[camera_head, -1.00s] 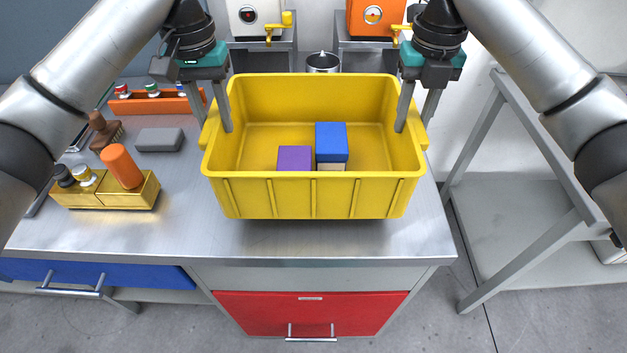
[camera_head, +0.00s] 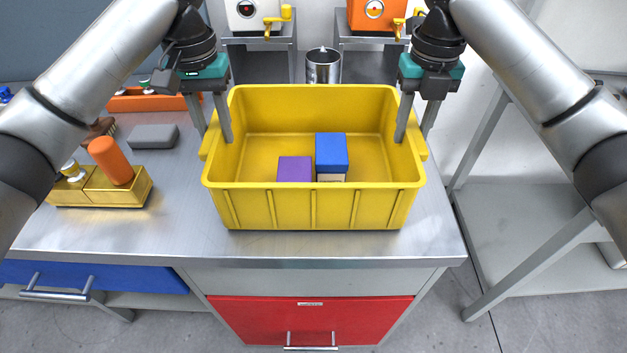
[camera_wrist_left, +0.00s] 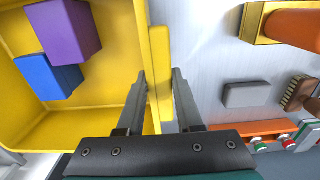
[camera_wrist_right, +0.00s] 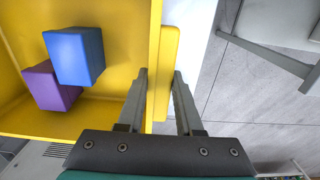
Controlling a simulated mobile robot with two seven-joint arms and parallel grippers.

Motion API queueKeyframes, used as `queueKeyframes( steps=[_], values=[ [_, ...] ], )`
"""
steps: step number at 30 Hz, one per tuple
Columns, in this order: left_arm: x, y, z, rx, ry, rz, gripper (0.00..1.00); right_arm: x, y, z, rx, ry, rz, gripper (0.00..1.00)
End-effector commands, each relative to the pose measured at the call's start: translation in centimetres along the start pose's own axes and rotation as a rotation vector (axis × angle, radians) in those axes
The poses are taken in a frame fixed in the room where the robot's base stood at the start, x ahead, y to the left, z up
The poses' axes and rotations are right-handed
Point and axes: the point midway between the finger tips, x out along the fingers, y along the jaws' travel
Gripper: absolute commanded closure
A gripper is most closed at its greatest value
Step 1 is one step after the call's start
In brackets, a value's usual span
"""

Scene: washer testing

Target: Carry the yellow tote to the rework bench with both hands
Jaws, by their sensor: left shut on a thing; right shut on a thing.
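The yellow tote (camera_head: 315,208) is upright and level over the grey metal bench in the middle of the head view. It holds a purple block (camera_head: 294,169) and a blue block (camera_head: 332,151), with a beige block (camera_head: 331,177) partly hidden under the blue one. My left gripper (camera_head: 213,137) is shut on the tote's left side rim, one finger inside and one outside. My right gripper (camera_head: 412,137) grips the right side rim the same way. Both wrist views show the yellow rim between the fingers. I cannot tell whether the tote's underside touches the bench.
Left of the tote on the bench (camera_head: 140,225) are a brass-coloured tray (camera_head: 115,192) with an orange-handled piece (camera_head: 110,160), a grey block (camera_head: 153,136) and an orange rack (camera_head: 150,102). A metal cup (camera_head: 323,68) stands behind. A grey-framed stand (camera_head: 500,215) is at right.

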Motion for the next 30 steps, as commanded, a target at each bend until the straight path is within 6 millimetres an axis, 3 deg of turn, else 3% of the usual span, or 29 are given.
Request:
queueKeyframes(
  steps=[4,5,12,23,30],
  values=[
    [0.7,0.0,0.0,0.0,0.002,0.0,1.0,0.7,0.0,0.0,0.0,-0.002,0.0,1.0],
    [0.8,0.0,0.0,-0.001,0.0,-0.001,0.64,0.8,0.0,0.0,0.0,0.0,-0.001,0.64],
    [0.6,0.0,0.0,0.0,0.0,-0.001,0.37,0.6,0.0,0.0,0.0,0.0,0.0,0.37],
    [0.2,0.0,-0.1,0.0,0.002,0.0,0.35,0.6,0.0,0.0,0.0,0.0,0.0,0.35],
    [-2.5,-0.1,-0.1,-0.002,0.006,-0.002,0.35,0.6,0.0,0.0,0.0,0.0,0.0,0.35]
  ],
)
